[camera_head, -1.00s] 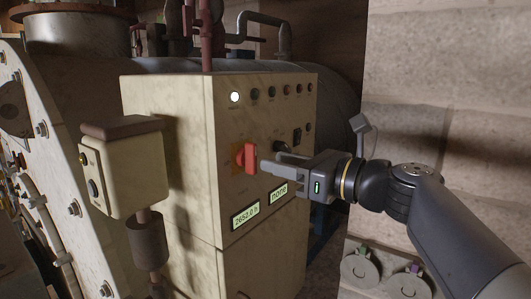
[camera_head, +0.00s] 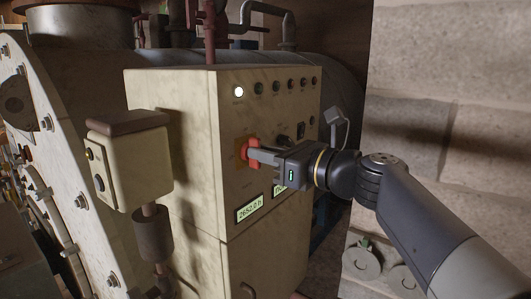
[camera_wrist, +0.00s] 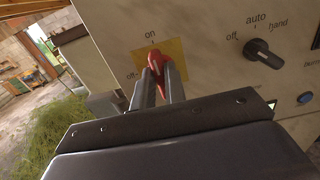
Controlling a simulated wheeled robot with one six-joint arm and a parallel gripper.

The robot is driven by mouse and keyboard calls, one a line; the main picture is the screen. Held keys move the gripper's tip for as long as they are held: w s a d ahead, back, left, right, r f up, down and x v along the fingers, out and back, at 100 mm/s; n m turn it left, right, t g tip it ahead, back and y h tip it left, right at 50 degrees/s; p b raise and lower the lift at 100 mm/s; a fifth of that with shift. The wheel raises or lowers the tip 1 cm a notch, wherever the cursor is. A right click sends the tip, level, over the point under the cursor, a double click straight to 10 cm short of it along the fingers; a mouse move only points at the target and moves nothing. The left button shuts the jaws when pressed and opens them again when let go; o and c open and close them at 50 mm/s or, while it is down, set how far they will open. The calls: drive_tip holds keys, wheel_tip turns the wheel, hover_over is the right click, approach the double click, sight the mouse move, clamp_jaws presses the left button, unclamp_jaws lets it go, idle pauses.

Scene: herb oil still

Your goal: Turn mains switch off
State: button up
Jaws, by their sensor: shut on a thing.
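The mains switch (camera_head: 252,148) is a red handle on a yellow plate on the front of a cream control cabinet (camera_head: 190,120). In the wrist view the red switch (camera_wrist: 155,62) lies between my two fingers, and its tip points up toward the "on" mark, with "off" to the left. My gripper (camera_head: 256,154) is shut on the red switch, and its fingers hide part of the handle in the head view.
A lit white lamp (camera_head: 239,92) heads a row of dark lamps along the cabinet top. A black off/auto/hand selector (camera_wrist: 263,53) is right of the switch. A small cream box (camera_head: 128,165) stands at the left.

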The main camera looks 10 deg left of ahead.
clamp_jaws()
drive_tip(key=shift+n+b, duration=0.4)
drive_tip(key=n+b, duration=0.4)
drive_tip(key=n, duration=0.2)
drive_tip(key=n+b, duration=0.4)
drive_tip(key=n, duration=0.1)
drive_tip(key=n+b, duration=0.5)
drive_tip(key=n, duration=0.1)
drive_tip(key=shift+s+a+f+n, duration=0.1)
drive_tip(key=shift+s+f+n, duration=0.2)
drive_tip(key=shift+f, duration=0.05)
drive_tip(key=o, duration=0.6)
unclamp_jaws()
